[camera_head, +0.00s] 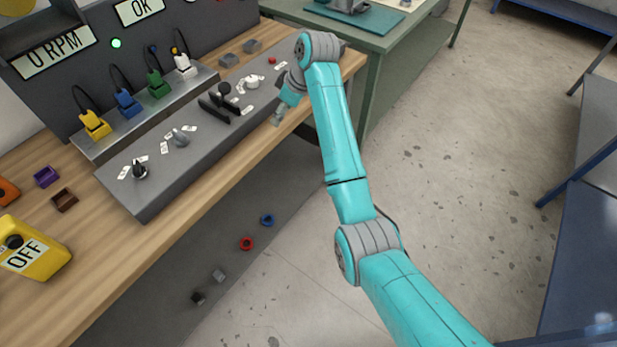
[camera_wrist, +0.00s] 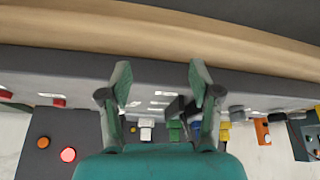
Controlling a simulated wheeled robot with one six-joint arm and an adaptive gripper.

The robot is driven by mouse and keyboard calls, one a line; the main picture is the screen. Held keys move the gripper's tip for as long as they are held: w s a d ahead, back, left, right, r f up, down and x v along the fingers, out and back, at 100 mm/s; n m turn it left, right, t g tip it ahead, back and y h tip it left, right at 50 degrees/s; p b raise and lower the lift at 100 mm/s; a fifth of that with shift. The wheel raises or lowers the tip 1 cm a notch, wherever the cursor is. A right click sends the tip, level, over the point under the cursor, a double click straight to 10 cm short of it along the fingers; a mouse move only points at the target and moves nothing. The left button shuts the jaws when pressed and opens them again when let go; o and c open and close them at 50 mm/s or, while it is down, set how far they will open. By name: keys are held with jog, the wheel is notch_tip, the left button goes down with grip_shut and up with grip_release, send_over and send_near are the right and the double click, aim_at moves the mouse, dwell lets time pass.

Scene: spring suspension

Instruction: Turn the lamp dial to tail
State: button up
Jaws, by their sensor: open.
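A sloped grey control panel (camera_head: 160,195) lies along the workbench and carries several dials with small white labels. These include a black dial (camera_head: 140,171), a grey dial (camera_head: 181,138) and a white dial (camera_head: 252,82). The labels are too small to read, so I cannot tell which is the lamp dial or where it points. My gripper (camera_head: 277,118) is by the panel's front edge, to the right of and below the black lever in its slot (camera_head: 222,98). In the wrist view my gripper (camera_wrist: 161,84) is open, with nothing between its fingers.
Yellow, blue, green and white plugs (camera_head: 155,84) stand behind the panel. A yellow box marked OFF (camera_head: 35,247) sits at the near left. A green table (camera_head: 400,30) stands beyond the bench.

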jog(key=s+d+f+m+t, duration=0.1)
jog(key=s+d+f, duration=0.2)
jog(key=f, duration=0.5)
jog(key=s+d+f+m+t, duration=0.1)
jog(key=s+d+f+m, duration=0.1)
jog(key=s+f, duration=0.3)
jog(key=shift+d+f, duration=0.5)
jog(key=shift+f, duration=1.45)
